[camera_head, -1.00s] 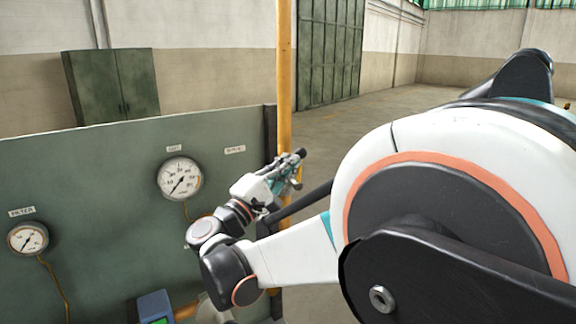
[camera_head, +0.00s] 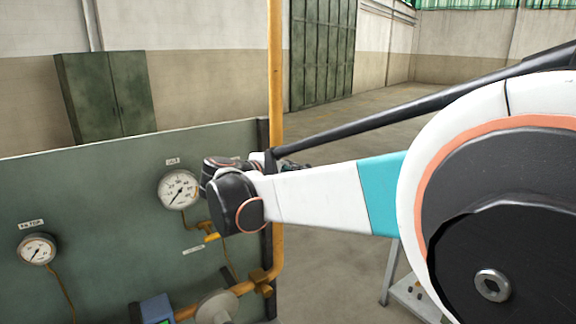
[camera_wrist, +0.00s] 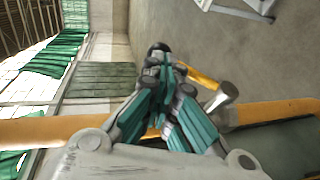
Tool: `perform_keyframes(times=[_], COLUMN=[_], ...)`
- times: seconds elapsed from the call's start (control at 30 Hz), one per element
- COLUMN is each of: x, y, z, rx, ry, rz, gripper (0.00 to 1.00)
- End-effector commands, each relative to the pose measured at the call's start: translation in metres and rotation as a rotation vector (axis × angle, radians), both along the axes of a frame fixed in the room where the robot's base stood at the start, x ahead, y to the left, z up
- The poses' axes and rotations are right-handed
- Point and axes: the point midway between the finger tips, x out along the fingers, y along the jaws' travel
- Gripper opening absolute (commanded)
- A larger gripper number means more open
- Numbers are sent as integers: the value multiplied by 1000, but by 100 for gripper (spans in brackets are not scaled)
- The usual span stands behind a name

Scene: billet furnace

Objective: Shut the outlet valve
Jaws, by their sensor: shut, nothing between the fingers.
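In the head view, my wrist links hide most of the gripper and the lever. A gauge (camera_head: 178,189) sits on the green panel (camera_head: 110,215), with a small yellow fitting (camera_head: 210,232) below it.
The upright yellow pipe (camera_head: 275,90) runs along the panel's right edge and bends left at the bottom. A grey disc (camera_head: 217,306) and a blue box (camera_head: 156,309) are on the lower pipe. A grey metal stand (camera_head: 415,297) is at right. Open floor lies behind.

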Motion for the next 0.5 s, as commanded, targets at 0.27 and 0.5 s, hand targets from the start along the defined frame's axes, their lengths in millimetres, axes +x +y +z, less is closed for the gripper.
perform_keyframes(times=[0.27,0.5], x=[11,19], y=[-18,-29], z=[-3,-13], rx=[216,397], ry=[147,270], rz=[-3,-3], gripper=[0,0])
